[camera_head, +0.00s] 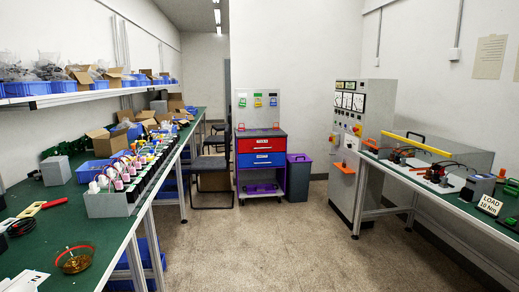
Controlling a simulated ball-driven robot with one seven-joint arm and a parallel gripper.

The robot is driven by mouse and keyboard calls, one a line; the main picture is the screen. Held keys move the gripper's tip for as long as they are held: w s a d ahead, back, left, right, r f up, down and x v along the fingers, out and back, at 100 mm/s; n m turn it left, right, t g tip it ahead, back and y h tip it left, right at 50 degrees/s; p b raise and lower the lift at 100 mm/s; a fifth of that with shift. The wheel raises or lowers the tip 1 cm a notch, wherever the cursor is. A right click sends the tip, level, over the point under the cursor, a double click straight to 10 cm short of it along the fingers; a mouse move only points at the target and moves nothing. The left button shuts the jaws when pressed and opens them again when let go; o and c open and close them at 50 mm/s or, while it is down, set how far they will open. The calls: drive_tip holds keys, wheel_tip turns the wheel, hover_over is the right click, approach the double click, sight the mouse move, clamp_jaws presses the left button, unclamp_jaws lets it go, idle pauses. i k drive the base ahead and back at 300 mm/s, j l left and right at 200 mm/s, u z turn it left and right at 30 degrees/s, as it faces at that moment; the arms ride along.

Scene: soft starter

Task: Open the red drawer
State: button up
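The red drawer (262,145) is the upper of two drawers in a small cabinet at the back middle of the room. It looks shut, flush with the cabinet front, and carries a small pale label. The blue drawer (262,160) sits directly below it and also looks shut. A purple open shelf (262,183) is at the bottom of the cabinet. My gripper does not show in this view.
A long green-topped bench (60,225) with boxes and parts runs along the left. Another bench (440,183) and a grey control panel (345,150) stand right. A bin (299,180) is beside the cabinet; chairs (212,165) are to its left. The middle floor (270,245) is clear.

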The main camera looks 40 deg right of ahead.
sight(269, 144)
drive_tip(key=i+l+z, duration=0.35)
drive_tip(key=i+l, duration=0.15)
drive_tip(key=i, duration=0.25)
drive_tip(key=i+l+z, duration=0.35)
drive_tip(key=i, duration=0.4)
drive_tip(key=i+z, duration=0.35)
drive_tip(key=i, duration=2.35)
drive_tip(key=i+l+u, duration=0.1)
drive_tip(key=i+u, duration=0.15)
drive_tip(key=i, duration=0.3)
drive_tip(key=i+l+u, duration=0.15)
drive_tip(key=i+u, duration=0.15)
drive_tip(key=i, duration=0.25)
drive_tip(key=i+l+u, duration=0.25)
drive_tip(key=i, duration=0.3)
drive_tip(key=i+l+u, duration=0.25)
drive_tip(key=i+l, duration=0.25)
